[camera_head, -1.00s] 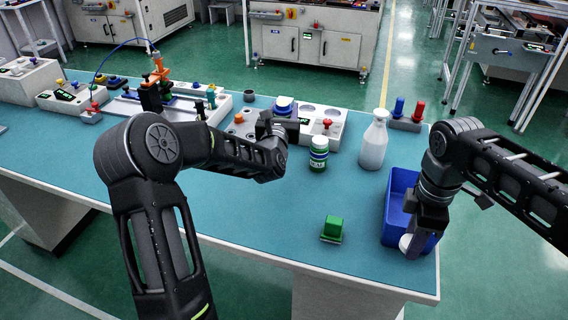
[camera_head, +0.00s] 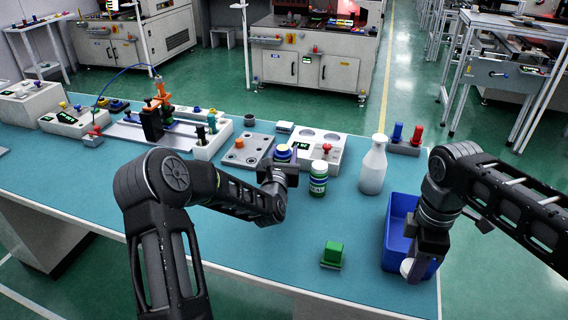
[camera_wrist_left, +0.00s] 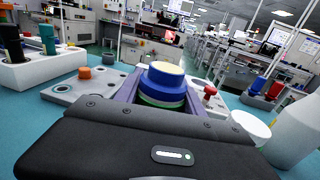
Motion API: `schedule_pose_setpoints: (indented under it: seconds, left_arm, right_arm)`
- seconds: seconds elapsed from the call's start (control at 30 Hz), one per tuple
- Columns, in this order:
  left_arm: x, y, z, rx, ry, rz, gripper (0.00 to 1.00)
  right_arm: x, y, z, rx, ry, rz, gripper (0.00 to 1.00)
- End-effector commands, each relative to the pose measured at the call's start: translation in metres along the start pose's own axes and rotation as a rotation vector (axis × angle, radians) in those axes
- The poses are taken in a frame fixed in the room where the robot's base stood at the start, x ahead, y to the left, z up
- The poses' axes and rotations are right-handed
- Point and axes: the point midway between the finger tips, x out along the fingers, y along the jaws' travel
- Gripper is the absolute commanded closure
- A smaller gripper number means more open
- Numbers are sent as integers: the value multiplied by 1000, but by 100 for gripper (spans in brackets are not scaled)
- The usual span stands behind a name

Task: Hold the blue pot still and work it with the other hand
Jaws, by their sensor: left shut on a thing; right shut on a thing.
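The blue pot (camera_head: 283,152), a round blue jar with a yellow top, is between the fingers of my left gripper (camera_head: 281,165). In the left wrist view the pot (camera_wrist_left: 163,85) shows upright between the fingers, with a green band low on it. I cannot tell whether it touches the table. My right gripper (camera_head: 418,262) points down over the near end of the blue bin (camera_head: 400,207). It is shut on a small white round thing (camera_head: 407,267), mostly hidden by the fingers.
A green-and-white jar (camera_head: 318,178) and a white bottle (camera_head: 374,165) stand right of my left gripper. A green block (camera_head: 333,254) lies near the front edge. A grey holed plate (camera_head: 247,150) and a white box with a red knob (camera_head: 318,150) are behind.

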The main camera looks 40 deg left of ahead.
Motion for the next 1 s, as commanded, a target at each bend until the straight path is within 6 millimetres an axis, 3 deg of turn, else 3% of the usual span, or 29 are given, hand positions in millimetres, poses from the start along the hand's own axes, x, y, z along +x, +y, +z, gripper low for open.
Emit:
schedule_pose_setpoints:
  seconds: [0.33, 0.77, 0.8, 1.0]
  left_arm:
    - [0, -1, -35, 0, 1, -1, 100]
    - [0, 0, -41, 0, -1, 0, 100]
    - [0, 0, -40, 0, 0, -1, 52]
    - [0, 0, -40, 0, 1, -1, 35]
  right_arm:
    - [-3, 0, 0, 0, 0, 0, 100]
    - [3, 0, 0, 0, 0, 0, 100]
    - [2, 0, 0, 0, 0, 0, 100]
    - [1, 0, 0, 0, 0, 0, 100]
